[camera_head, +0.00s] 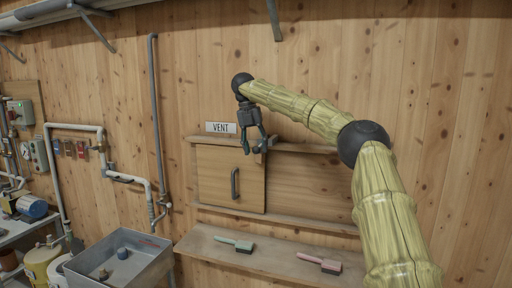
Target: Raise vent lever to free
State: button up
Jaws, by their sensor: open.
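A white sign reading VENT (220,127) is on the plank wall. Below it is a light wooden panel (215,180) in a rail frame, with a dark upright handle (235,183) near its right side. No other lever is clear by the sign, so I cannot tell whether this handle is the vent lever. My gripper (254,149) points down, open and apparently empty, with its fingertips above and slightly right of the handle. It overlaps the panel's upper right corner in the picture. I cannot tell its distance from the wall.
A shelf (205,246) below holds a green brush (236,243) and a pink brush (320,262). A grey sink (115,272) stands lower left, with pipes (155,120) on the wall. A metal bar (273,20) hangs above my arm.

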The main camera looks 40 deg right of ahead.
notch_tip(320, 180, up, 12)
jog(key=w+a, duration=0.1)
jog(key=w, duration=0.1)
jog(key=shift+a, duration=0.15)
dwell(0.6)
jog(key=shift+f, duration=0.15)
dwell(0.4)
